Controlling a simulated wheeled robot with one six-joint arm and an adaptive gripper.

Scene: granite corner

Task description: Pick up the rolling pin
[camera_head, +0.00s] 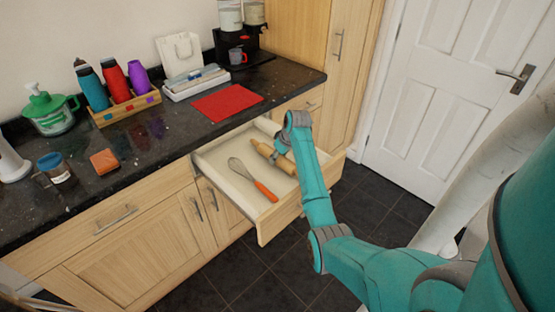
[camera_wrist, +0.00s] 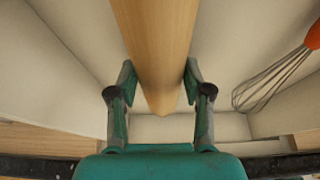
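The wooden rolling pin (camera_head: 265,151) lies in the open drawer, with its near handle toward the front right. In the wrist view the rolling pin (camera_wrist: 156,45) runs from the top edge down between the two fingers of my gripper (camera_wrist: 158,82). The fingers are apart, one on each side of the pin, with little room beside it. Firm contact does not show.
A whisk with an orange handle (camera_head: 265,191) lies left of the pin in the drawer (camera_head: 226,201); its wires (camera_wrist: 268,84) show at right in the wrist view. The drawer walls are close around. A red mat (camera_head: 228,102) and several bottles stand or lie on the dark counter (camera_head: 142,143).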

